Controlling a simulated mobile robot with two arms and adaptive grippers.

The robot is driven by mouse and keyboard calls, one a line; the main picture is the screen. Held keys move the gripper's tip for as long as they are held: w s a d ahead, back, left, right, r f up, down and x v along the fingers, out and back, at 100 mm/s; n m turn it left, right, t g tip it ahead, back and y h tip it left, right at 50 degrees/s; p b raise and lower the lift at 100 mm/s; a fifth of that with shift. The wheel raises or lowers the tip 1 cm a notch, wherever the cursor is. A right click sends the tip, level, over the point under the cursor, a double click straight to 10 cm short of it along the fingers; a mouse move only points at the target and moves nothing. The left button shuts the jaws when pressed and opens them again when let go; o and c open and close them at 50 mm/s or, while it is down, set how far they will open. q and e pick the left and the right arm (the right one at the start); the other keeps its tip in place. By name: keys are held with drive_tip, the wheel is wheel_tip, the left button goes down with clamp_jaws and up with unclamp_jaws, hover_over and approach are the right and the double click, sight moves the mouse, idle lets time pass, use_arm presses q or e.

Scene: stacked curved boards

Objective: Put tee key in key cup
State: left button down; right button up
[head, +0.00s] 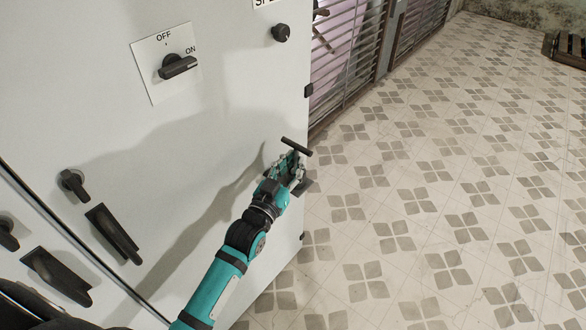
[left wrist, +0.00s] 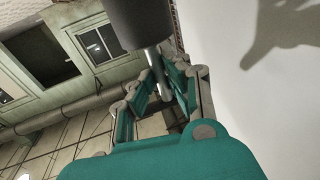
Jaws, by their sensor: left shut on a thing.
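The tee key (head: 296,147) has a dark crossbar handle, which shows just beyond my left gripper's fingertips in the head view. My left gripper (head: 290,165) is shut on the tee key, in front of the cabinet's right edge. In the left wrist view, the dark handle (left wrist: 137,22) fills the top middle, and a short metal shaft runs down from it between the teal fingers (left wrist: 160,92). The fingers hide the shaft's lower end. I cannot make out a key cup in either view. My right gripper is out of view.
A large pale cabinet (head: 100,130) stands close on the left. It carries an OFF/ON rotary switch (head: 177,67), a small knob (head: 281,33) and dark latch handles (head: 113,233). The patterned tile floor (head: 440,180) is open on the right. A slatted shutter (head: 345,50) stands behind.

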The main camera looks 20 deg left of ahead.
use_arm(q)
drive_tip(key=shift+f, duration=0.7)
drive_tip(key=shift+f, duration=0.2)
drive_tip(key=c, duration=1.3)
unclamp_jaws()
drive_tip(key=shift+c, duration=0.2)
